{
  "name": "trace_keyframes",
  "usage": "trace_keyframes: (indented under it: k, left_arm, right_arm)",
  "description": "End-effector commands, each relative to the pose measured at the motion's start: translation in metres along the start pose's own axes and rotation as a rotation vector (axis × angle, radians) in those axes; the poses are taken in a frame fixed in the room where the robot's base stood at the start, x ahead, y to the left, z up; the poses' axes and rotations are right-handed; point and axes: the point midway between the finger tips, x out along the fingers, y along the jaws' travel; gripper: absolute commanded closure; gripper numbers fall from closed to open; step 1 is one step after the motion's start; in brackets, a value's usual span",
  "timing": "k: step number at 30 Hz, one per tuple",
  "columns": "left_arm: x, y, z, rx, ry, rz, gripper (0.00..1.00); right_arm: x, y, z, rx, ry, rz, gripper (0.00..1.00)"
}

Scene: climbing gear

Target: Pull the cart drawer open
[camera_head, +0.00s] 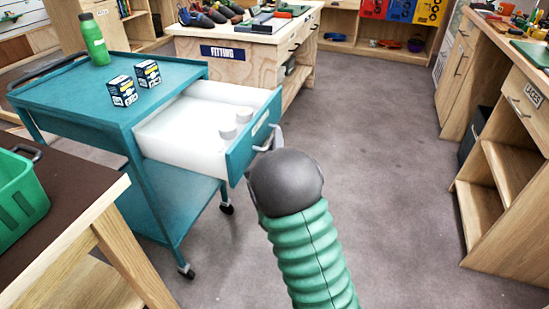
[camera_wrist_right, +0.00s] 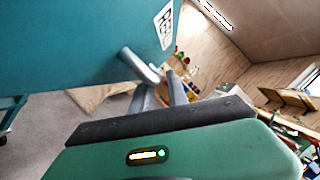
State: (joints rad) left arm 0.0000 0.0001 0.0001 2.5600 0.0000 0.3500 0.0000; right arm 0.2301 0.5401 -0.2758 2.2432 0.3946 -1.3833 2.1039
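The teal cart (camera_head: 68,93) stands at the left in the head view. Its white-lined drawer (camera_head: 172,130) is pulled well out towards the right, with white round items inside. The drawer's teal front (camera_head: 240,152) carries a label and a grey handle (camera_head: 265,138). My right gripper (camera_head: 275,138) is at this handle, its fingers mostly hidden behind my wrist. In the right wrist view the handle (camera_wrist_right: 138,64) reaches between the tips of the two close-set fingers (camera_wrist_right: 160,88), which look shut on it. My left gripper is not in view.
A green bottle (camera_head: 94,40) and two small boxes (camera_head: 135,84) stand on the cart top. A brown table with a green basket (camera_head: 18,195) is at the near left. A fitting bench (camera_head: 240,50) is behind. Wooden cabinets (camera_head: 510,130) line the right. The middle floor is clear.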

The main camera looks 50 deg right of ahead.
Motion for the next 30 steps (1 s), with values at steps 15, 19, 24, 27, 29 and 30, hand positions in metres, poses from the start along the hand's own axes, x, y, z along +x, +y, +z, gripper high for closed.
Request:
trace_keyframes:
  k: [15,19,24,27,29,30]
  left_arm:
    - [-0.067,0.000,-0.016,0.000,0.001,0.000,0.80]
    - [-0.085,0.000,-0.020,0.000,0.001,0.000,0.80]
    - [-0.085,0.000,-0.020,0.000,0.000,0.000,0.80]
    - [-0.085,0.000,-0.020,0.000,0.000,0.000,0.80]
    - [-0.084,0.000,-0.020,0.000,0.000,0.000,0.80]
    - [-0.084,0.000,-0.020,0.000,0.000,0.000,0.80]
  right_arm:
    - [-0.112,-0.008,0.004,-0.005,0.006,0.007,0.80]
    - [-0.127,-0.005,0.002,-0.004,0.002,0.007,0.80]
    - [-0.150,0.000,-0.001,0.000,0.001,0.004,0.80]
    - [-0.153,0.000,-0.001,0.000,0.000,0.000,0.80]
    - [-0.153,0.000,-0.002,0.001,0.000,0.000,0.80]
    - [-0.153,0.000,-0.002,0.001,0.000,-0.001,0.80]
